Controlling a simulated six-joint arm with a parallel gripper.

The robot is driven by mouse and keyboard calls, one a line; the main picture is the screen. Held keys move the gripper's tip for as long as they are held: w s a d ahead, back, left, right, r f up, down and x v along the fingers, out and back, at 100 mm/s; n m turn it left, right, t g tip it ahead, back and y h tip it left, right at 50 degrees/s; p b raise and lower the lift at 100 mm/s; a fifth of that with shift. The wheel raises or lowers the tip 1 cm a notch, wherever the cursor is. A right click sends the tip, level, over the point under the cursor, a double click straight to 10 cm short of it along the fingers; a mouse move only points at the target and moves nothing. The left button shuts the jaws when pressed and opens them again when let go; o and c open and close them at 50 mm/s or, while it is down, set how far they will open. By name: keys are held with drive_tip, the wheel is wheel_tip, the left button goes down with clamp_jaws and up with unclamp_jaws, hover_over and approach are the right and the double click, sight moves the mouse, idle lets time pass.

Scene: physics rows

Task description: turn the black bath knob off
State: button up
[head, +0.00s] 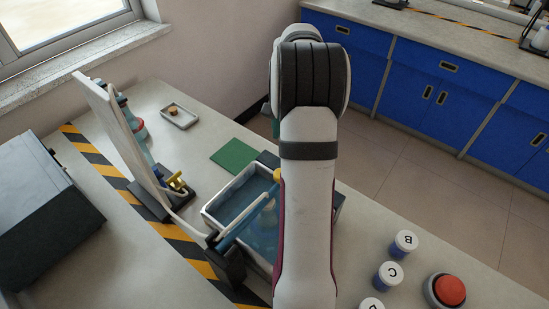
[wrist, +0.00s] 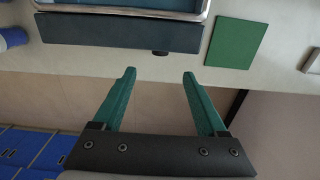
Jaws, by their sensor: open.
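The water bath (head: 207,213) is a pale-rimmed tub of blue water on the bench, partly covered by my arm in the head view. In the wrist view, its metal rim (wrist: 110,12) and black front panel (wrist: 110,33) show at the top. The small black knob (wrist: 160,53) sticks out from the panel's lower edge, right of its middle. My gripper (wrist: 159,74) is open and empty, its teal fingers pointing at the panel with the knob ahead of the gap between the tips. The fingers are apart from the knob. In the head view the knob is hidden.
A green mat (wrist: 235,42) lies right of the bath in the wrist view. In the head view, lidded jars (head: 388,274) and a red button (head: 450,291) stand at lower right. A stand with a white panel (head: 115,130) and a small tray (head: 180,117) are to the left.

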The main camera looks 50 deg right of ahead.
wheel_tip(320, 180, down, 13)
drive_tip(key=shift+r, duration=0.1)
drive_tip(key=shift+c, duration=0.3)
clamp_jaws()
drive_tip(key=shift+a, duration=0.1)
